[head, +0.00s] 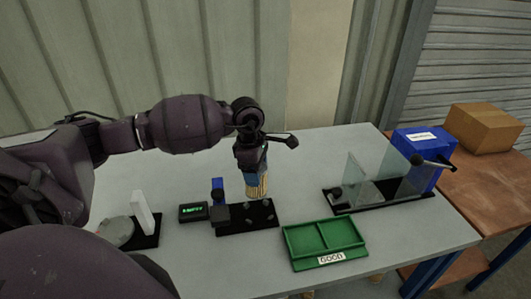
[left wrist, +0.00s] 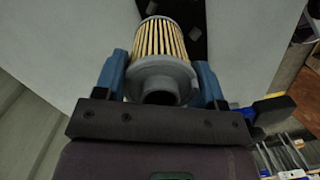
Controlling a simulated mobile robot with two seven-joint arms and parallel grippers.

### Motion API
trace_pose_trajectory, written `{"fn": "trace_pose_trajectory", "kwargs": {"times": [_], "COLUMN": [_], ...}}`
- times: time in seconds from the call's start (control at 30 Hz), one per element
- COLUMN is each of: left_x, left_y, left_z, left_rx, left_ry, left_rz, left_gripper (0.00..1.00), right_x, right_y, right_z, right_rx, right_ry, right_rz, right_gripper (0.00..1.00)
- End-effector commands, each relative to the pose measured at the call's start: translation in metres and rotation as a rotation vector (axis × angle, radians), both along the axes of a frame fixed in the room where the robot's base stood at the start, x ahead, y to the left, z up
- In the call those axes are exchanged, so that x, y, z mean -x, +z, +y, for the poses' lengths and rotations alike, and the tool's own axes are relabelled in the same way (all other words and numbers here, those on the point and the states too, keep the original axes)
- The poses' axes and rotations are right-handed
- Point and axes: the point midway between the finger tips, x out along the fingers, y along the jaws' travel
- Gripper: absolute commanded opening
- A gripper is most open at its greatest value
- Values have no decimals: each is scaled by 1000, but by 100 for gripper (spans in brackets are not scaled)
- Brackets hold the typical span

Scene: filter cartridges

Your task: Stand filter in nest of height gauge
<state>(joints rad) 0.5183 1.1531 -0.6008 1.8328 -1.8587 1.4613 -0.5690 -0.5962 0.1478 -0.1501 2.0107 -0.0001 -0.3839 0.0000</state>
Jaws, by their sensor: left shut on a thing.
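My left gripper (head: 259,168) is shut on the filter (head: 257,187), which has a pleated yellow body. In the left wrist view the filter (left wrist: 160,50) sits between the two blue fingers, its grey end cap with a round neck facing the camera. In the head view the filter points down, roughly upright, over the height gauge's black base (head: 262,223). Small grey stubs stand on this base around the filter's lower end. I cannot tell whether the filter touches the base. The gauge has a blue post (head: 218,186) at its left. My right gripper is not in view.
A display reading EMPTY (head: 193,212) stands left of the gauge. A green two-compartment tray (head: 326,258) marked GOOD is in front right. A clear-walled fixture (head: 375,195) and a blue bin (head: 418,146) stand right. A round plate (head: 117,232) with a white upright is left.

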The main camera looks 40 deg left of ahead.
Motion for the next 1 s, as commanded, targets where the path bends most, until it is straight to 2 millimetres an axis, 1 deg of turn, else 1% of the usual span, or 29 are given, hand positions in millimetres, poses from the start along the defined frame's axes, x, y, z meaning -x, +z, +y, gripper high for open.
{"fn": "trace_pose_trajectory", "kwargs": {"times": [0.03,0.1,0.33,0.6,0.83,1.0], "left_x": [7,14,34,22,20,20], "left_y": [-2,-7,-17,-10,-12,-18], "left_z": [1,1,-4,-20,-20,-21], "left_rx": [0,1,2,0,0,0], "left_ry": [10,22,81,155,199,200], "left_rz": [1,-1,-1,-2,0,1], "left_gripper": [39,39,39,39,39,39], "right_x": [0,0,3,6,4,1], "right_y": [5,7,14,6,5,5], "right_z": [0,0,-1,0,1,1], "right_rx": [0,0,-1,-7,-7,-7], "right_ry": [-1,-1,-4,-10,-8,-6], "right_rz": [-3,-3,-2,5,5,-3], "right_gripper": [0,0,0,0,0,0]}}
